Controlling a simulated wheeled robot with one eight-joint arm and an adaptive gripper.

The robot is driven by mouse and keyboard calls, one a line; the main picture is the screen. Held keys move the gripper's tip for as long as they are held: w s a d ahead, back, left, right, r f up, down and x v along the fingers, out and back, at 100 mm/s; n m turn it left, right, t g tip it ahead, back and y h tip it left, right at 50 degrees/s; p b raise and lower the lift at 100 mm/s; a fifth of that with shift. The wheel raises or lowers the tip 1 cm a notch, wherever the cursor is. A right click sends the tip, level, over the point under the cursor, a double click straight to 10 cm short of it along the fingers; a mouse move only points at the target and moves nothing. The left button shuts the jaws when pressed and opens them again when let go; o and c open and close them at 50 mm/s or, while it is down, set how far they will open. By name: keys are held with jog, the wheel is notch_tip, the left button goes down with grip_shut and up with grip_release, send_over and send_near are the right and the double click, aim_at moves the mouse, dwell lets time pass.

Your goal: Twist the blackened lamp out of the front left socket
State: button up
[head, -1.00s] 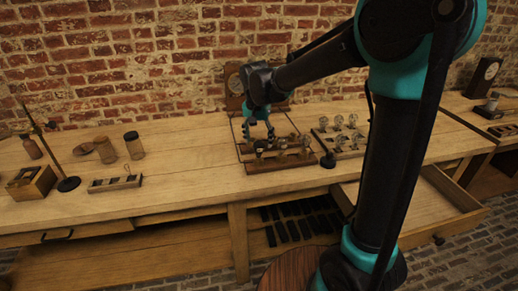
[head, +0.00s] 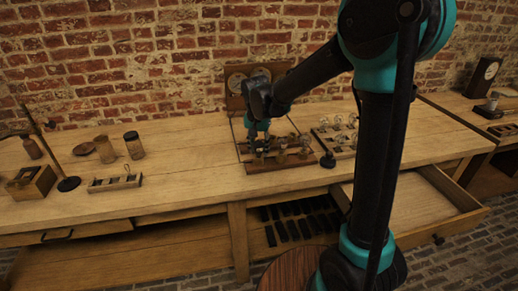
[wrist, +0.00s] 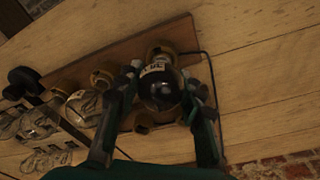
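The blackened lamp (wrist: 161,92) is a dark round bulb with a pale label near its socket end. It stands at the front left of the wooden lamp board (wrist: 172,32), which also shows in the head view (head: 282,165). My gripper (wrist: 160,85) has one finger on each side of the bulb; I cannot make out a firm contact. In the head view my gripper (head: 256,143) is low over the board's left part and hides the lamp there. The brass socket (wrist: 160,51) is partly visible beyond the bulb. A clear lamp (wrist: 83,106) stands beside my gripper.
More brass fittings (wrist: 103,76) stand close to the fingers. A second board with clear lamps (head: 338,135) lies to the right. Jars (head: 134,146) and a small rack (head: 115,183) are at left, with bare bench between.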

jog(key=c, duration=0.6)
jog(key=n, duration=0.4)
grip_shut()
jog(key=shift+a+n+y, duration=0.1)
jog(key=shift+n+y, duration=0.3)
jog(key=shift+n, duration=0.8)
jog(key=shift+n, duration=0.5)
jog(key=n, duration=0.5)
jog(key=shift+s+a+y, duration=0.1)
jog(key=shift+a+y, duration=0.05)
jog(key=shift+y, duration=0.15)
jog(key=n+g, duration=0.1)
jog(key=n, duration=0.4)
jog(key=shift+n, duration=0.3)
